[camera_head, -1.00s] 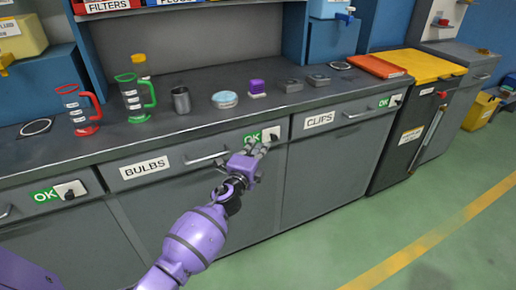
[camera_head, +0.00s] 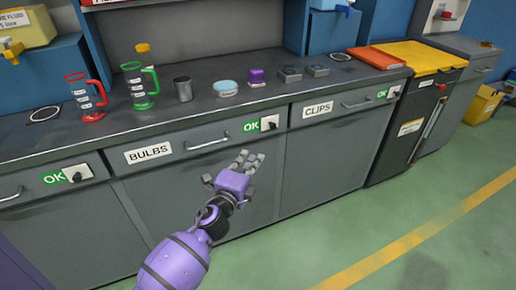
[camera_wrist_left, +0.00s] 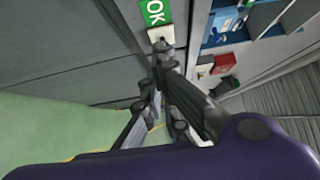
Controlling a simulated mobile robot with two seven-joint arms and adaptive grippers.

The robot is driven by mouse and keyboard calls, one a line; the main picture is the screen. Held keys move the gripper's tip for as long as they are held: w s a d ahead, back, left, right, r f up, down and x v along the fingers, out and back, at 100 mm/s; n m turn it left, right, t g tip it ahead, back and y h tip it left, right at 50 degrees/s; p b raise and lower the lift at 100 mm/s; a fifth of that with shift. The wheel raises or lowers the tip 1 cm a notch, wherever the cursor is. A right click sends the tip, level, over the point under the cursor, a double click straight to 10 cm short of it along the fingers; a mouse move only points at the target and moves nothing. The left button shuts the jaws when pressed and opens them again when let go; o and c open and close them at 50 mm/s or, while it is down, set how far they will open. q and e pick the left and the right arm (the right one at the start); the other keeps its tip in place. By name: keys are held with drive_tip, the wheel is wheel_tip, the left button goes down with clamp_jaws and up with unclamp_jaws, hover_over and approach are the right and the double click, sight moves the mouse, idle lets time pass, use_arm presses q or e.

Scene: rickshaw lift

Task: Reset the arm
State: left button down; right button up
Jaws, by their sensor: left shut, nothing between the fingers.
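My left gripper (camera_head: 247,160) is shut and empty in the head view. It is in front of the grey cabinet, below the BULBS drawer (camera_head: 150,154) and its handle (camera_head: 207,145). A black knob on a white plate (camera_head: 269,123) beside a green OK label (camera_head: 250,126) sits up and right of the fingertips, apart from them. In the left wrist view the fingers (camera_wrist_left: 158,75) reach up toward the white plate (camera_wrist_left: 161,35) under the OK label (camera_wrist_left: 153,12). My right gripper is not in view.
The counter (camera_head: 200,108) holds a red jug (camera_head: 90,100), a green jug (camera_head: 142,88), a grey cup (camera_head: 183,89) and small parts. The CLIPS drawer (camera_head: 330,108) is to the right. Green floor (camera_head: 300,245) in front is clear.

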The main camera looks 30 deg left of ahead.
use_arm(q)
drive_tip(key=s+d+f+n+g+h, duration=0.1)
drive_tip(key=s+d+f+n+g, duration=0.2)
drive_tip(key=s+f+n, duration=0.55)
drive_tip(key=s+d+f+n+g, duration=0.35)
drive_tip(key=s+f, duration=0.55)
drive_tip(key=s, duration=0.6)
drive_tip(key=s+d+f+n+g, duration=0.2)
drive_tip(key=s+f, duration=0.1)
drive_tip(key=s, duration=1.1)
drive_tip(key=s+d+f+n+g, duration=0.1)
drive_tip(key=s+f+n+g, duration=0.25)
drive_tip(key=s, duration=0.95)
drive_tip(key=w+r+t+p, duration=0.1)
drive_tip(key=w+r+p, duration=0.1)
drive_tip(key=r+p, duration=0.5)
drive_tip(key=w+r+t+p, duration=0.1)
drive_tip(key=w+r+p, duration=0.2)
drive_tip(key=r+p, duration=0.5)
drive_tip(key=shift+d+r+m+t+h+p, duration=0.15)
drive_tip(key=shift+m+t+h+p, duration=0.15)
drive_tip(key=shift+m+p, duration=0.05)
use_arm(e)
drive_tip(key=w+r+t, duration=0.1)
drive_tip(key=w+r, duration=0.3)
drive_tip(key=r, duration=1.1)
